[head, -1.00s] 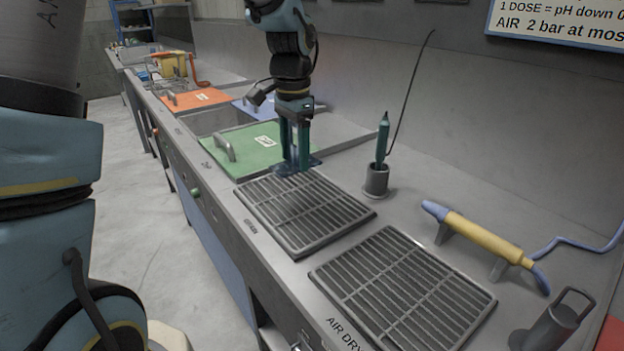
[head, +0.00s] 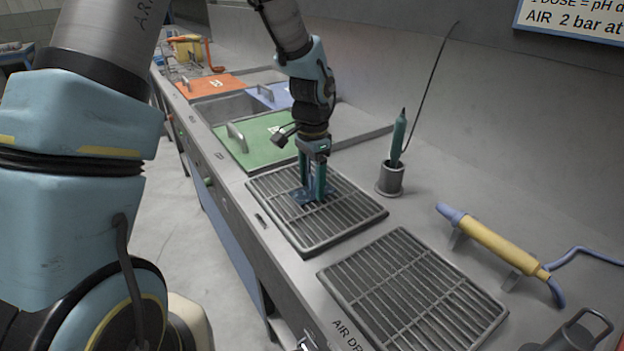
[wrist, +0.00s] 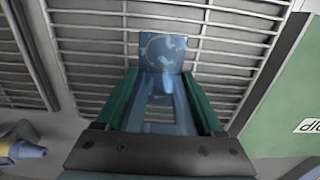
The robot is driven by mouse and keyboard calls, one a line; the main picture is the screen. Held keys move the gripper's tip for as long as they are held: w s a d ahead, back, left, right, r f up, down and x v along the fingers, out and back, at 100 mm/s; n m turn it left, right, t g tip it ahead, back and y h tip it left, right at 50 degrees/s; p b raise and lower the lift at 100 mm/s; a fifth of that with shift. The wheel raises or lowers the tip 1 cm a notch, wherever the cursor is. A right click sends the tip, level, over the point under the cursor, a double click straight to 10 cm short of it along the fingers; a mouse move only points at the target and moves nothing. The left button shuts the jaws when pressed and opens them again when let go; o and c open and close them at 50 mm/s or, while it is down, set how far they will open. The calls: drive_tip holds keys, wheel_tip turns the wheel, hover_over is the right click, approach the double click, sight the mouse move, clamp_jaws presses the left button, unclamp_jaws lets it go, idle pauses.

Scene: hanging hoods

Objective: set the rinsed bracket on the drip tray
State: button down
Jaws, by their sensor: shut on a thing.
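My gripper (head: 312,186) is shut on a blue bracket (head: 303,196), pointing down over the far slatted grey tray, which I take for the drip tray (head: 348,228). In the wrist view the bracket (wrist: 162,50) sits between the green fingers, its bluish plate marked with paler patches, with slats behind it. The bracket is over the tray's far part, on the side towards the green lid. I cannot tell whether it touches the slats. The fingers hide part of it.
A second slatted tray (head: 412,290), marked "AIR DR…", lies nearer. A green lid (head: 255,143) with a handle is beyond the first tray. A teal pen-like tool (head: 398,138) stands in a grey cup (head: 390,178). A yellow-and-blue wand (head: 495,245) rests at right.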

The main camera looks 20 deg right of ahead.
unclamp_jaws()
drive_tip(key=shift+f, duration=0.1)
idle(0.3)
wheel_tip(320, 180, up, 12)
drive_tip(key=shift+r+b, duration=0.15)
drive_tip(key=shift+b, duration=0.7)
drive_tip(key=s+a+f+n, duration=0.2)
drive_tip(key=a+n, duration=0.5)
drive_tip(key=a, duration=0.8)
drive_tip(key=s+a+f+n+t, duration=0.1)
drive_tip(key=a+f+n, duration=0.2)
drive_tip(key=a+n, duration=0.4)
drive_tip(key=a, duration=0.8)
drive_tip(key=shift+s+a+f+n+t, duration=0.2)
drive_tip(key=shift+s+n+t, duration=0.1)
drive_tip(key=shift+s+n, duration=0.1)
